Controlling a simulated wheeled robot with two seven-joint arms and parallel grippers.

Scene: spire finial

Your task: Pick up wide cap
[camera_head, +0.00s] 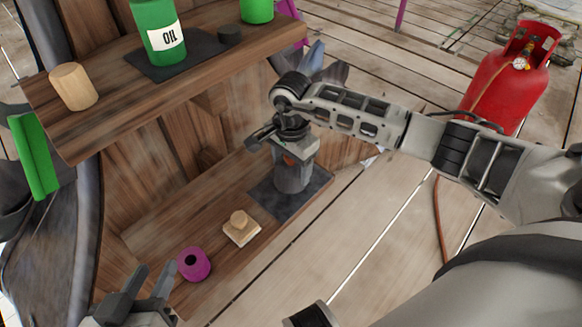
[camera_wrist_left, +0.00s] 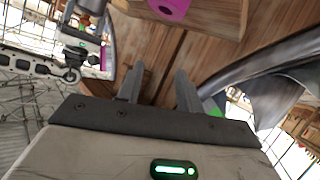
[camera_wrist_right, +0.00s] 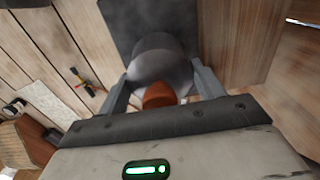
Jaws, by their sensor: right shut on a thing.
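My right gripper (camera_head: 290,152) is over the lower shelf, shut on a grey round piece (camera_head: 292,178) standing on a dark mat. In the right wrist view the grey piece (camera_wrist_right: 160,62) sits between the fingers, with an orange-brown part near the palm. A light wooden piece (camera_head: 241,230), a knob on a flat square base, stands on the lower shelf. I cannot tell for certain which piece is the wide cap. My left gripper (camera_head: 148,284) is open and empty, left of a purple ring-shaped piece (camera_head: 193,264), which also shows in the left wrist view (camera_wrist_left: 170,8).
A dark mat (camera_head: 310,193) lies on the lower shelf. A red gas cylinder (camera_head: 505,85) stands at the right on the plank floor.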

